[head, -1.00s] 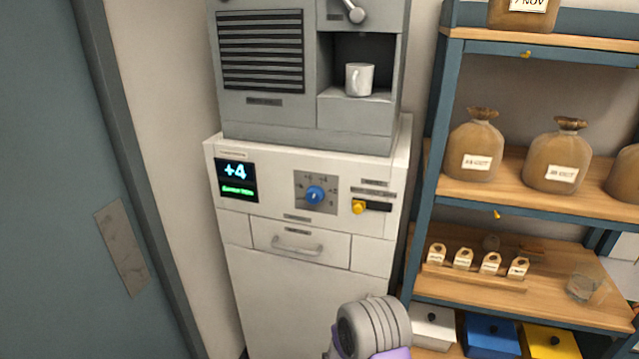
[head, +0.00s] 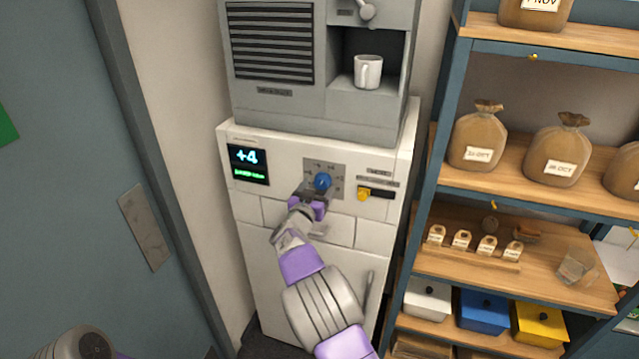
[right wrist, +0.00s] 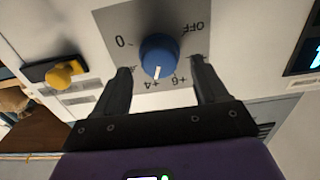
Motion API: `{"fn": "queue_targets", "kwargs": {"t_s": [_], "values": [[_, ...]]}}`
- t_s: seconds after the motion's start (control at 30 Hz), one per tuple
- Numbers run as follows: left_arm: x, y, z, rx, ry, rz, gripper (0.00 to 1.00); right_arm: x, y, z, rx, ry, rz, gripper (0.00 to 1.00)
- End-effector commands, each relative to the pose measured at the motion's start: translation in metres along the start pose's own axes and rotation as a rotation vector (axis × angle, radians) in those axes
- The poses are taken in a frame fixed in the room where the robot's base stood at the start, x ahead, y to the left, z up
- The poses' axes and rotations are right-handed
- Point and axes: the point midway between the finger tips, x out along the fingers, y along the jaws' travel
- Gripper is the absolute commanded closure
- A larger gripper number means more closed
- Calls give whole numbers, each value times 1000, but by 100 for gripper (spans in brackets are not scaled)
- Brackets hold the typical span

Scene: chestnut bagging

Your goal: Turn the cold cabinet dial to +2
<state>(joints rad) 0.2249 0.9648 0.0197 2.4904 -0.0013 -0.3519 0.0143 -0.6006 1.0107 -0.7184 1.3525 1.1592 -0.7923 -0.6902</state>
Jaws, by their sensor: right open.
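The cold cabinet (head: 300,240) is white. Its blue dial (head: 323,181) sits on a grey plate; the dial also shows in the right wrist view (right wrist: 159,54). Its white pointer is at the +4 mark. The display (head: 248,164) reads +4 with a smaller green line below. My right gripper (head: 319,191) is at the dial; in the right wrist view its open fingers (right wrist: 160,70) stand either side of the dial's lower part, with gaps visible. The 0, OFF and +6 marks show; the mark beside the left finger is partly hidden. My left gripper is not in view.
A yellow knob (head: 364,194) on a black strip is right of the dial. A grey machine with a white mug (head: 368,72) stands on the cabinet. A shelf (head: 560,208) with sacks and boxes stands right, a blue-grey door (head: 60,220) left.

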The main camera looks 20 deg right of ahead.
Motion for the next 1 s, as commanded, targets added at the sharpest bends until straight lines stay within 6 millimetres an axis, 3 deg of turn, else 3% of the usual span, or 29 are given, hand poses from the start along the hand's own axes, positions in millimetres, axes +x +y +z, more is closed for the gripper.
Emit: {"fn": "queue_targets", "kwargs": {"t_s": [0.2,0.53,0.9,1.0], "values": [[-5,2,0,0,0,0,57,18,0,0,0,-1,1,27],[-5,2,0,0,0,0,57,21,0,0,0,-2,-1,27],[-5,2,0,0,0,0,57,21,0,0,0,-2,-1,82],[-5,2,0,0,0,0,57,21,0,0,3,-2,-1,82]]}}
